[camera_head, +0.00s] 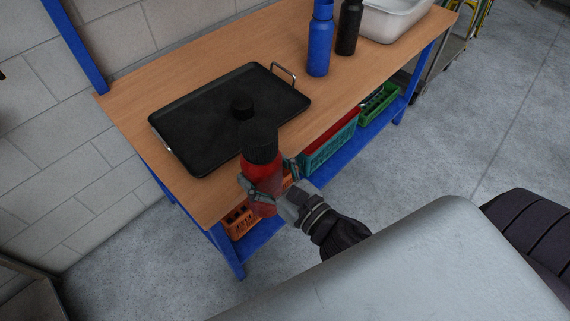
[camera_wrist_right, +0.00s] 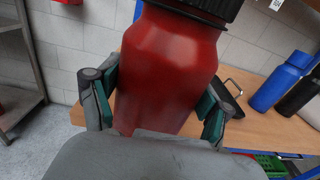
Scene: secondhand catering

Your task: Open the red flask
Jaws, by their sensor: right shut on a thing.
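The red flask (camera_head: 262,172) is upright in the head view, at the table's front edge, with its black cap (camera_head: 262,140) at its top. My right gripper (camera_head: 264,192) is shut around the flask's body. In the right wrist view the red flask (camera_wrist_right: 168,70) fills the middle between the green-padded fingers of the right gripper (camera_wrist_right: 160,100), and the ribbed black cap (camera_wrist_right: 212,8) is cut off by the top edge. My left gripper is not in view.
A black tray (camera_head: 200,120) with a small black round piece (camera_head: 242,106) on it lies on the wooden table (camera_head: 345,85). A blue flask (camera_head: 319,45), a black flask (camera_head: 348,28) and a white tub (camera_head: 395,22) stand at the right. Crates sit on the blue lower shelf.

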